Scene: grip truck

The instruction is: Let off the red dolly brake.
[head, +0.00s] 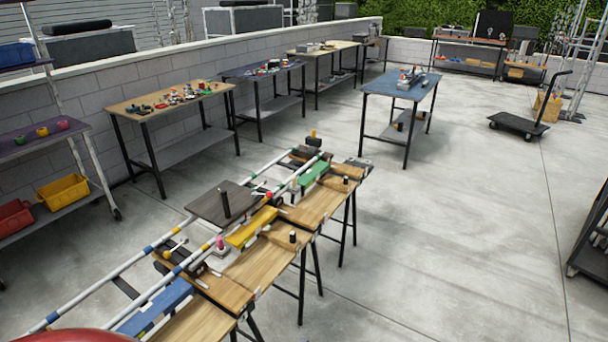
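A dark flat platform (208,207) with an upright black post sits across two pale rails (133,262) with blue and green bands. A small red knob (268,195) shows by the rail right of the platform; it may belong to a brake lever, but it is too small to tell its position. A pink knob (220,242) stands nearer on the rail, and a yellow knob (167,254) is on a pale lever to its left. Neither of my grippers is in view.
The rails rest along wooden-topped benches (262,268) with blue, yellow and green blocks. A rounded red surface cuts into the bottom left corner. A shelf with bins (62,191) stands left.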

